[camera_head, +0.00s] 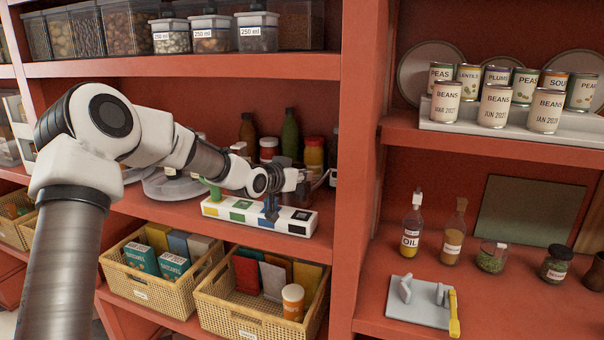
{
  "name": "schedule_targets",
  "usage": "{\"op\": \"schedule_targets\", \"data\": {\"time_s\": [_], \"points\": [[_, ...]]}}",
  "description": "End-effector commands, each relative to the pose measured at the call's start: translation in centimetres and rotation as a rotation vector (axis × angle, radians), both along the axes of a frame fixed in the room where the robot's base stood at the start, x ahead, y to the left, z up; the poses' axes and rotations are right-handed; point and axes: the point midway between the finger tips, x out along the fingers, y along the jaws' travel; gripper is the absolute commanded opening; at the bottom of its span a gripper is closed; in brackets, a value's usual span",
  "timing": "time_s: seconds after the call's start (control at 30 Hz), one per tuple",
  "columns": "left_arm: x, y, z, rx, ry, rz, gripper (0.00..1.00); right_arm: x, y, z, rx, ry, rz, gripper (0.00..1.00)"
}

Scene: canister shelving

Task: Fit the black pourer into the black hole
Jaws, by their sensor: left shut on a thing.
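A white rack (209,209) with coloured patches, including black, green, yellow and blue, stands on the middle shelf. A green pourer (214,192) stands at its left end. My right gripper is not in view.
Bottles and jars (290,136) stand behind the rack. A red upright (350,200) is close to its right. Wicker baskets (250,318) are below, and clear containers (211,34) sit above. On the right shelf are an oil bottle (411,238) and a grey board (418,312).

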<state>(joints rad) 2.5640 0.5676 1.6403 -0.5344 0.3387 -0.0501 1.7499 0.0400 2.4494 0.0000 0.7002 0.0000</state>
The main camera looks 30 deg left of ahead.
Motion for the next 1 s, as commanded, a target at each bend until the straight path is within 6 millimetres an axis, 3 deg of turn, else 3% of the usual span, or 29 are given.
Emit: {"op": "schedule_targets", "data": {"time_s": [0.1, 0.3, 1.0], "points": [[0.0, 0.0, -1.9, 0.0, 0.0, 0.0, 0.0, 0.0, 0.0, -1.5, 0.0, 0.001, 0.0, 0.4], [0.0, 0.0, -3.3, 0.0, -0.001, 0.0, 0.0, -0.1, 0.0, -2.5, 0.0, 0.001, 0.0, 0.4], [0.1, 0.0, -3.4, 0.0, -0.001, 0.0, 0.0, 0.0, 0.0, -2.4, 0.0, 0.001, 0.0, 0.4]]}}
